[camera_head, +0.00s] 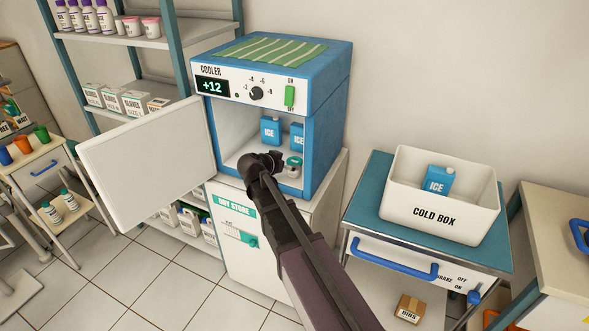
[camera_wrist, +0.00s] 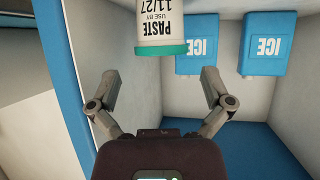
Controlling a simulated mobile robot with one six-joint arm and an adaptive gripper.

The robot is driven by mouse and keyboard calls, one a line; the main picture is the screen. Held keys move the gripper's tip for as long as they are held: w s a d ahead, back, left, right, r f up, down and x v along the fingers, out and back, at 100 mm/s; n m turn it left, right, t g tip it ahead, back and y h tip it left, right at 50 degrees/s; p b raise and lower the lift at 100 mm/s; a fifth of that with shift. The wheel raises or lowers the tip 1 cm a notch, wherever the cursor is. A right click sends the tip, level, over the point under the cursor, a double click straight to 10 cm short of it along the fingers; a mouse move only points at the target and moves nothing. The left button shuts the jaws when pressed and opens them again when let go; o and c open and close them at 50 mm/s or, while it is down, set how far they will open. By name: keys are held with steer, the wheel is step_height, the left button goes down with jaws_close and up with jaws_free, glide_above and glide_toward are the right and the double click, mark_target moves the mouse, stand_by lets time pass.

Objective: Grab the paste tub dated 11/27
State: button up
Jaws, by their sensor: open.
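The paste tub (camera_wrist: 160,22) is white with a green lid, and its label reads PASTE, USE BY 11/27. It appears upside down at the top of the wrist view, partly cut off by the frame edge. In the head view the tub (camera_head: 294,162) stands on the cooler floor, just right of my gripper (camera_head: 264,160). In the wrist view my gripper (camera_wrist: 162,78) is open and empty. Its two fingers are spread wide, and the tub lies beyond the fingertips, roughly centred between them. No contact shows.
The blue cooler (camera_head: 335,120) has its white door (camera_head: 150,155) swung open to the left. Two blue ice packs (camera_head: 270,130) are inside, behind the tub. The cooler's side wall (camera_wrist: 70,70) is close to the left finger. A cold box (camera_head: 440,218) holding an ice pack stands right.

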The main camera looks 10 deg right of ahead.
mark_target(291, 163)
steer(key=b+x, duration=0.2)
steer(key=x, duration=0.2)
steer(key=shift+w+f, duration=0.1)
steer(key=shift+f, duration=0.1)
steer(key=shift+w+d+f+b, duration=0.15)
steer(key=shift+w+d+b, duration=0.15)
steer(key=shift+d, duration=0.05)
steer(key=shift+c, duration=0.2)
steer(key=c, duration=0.9)
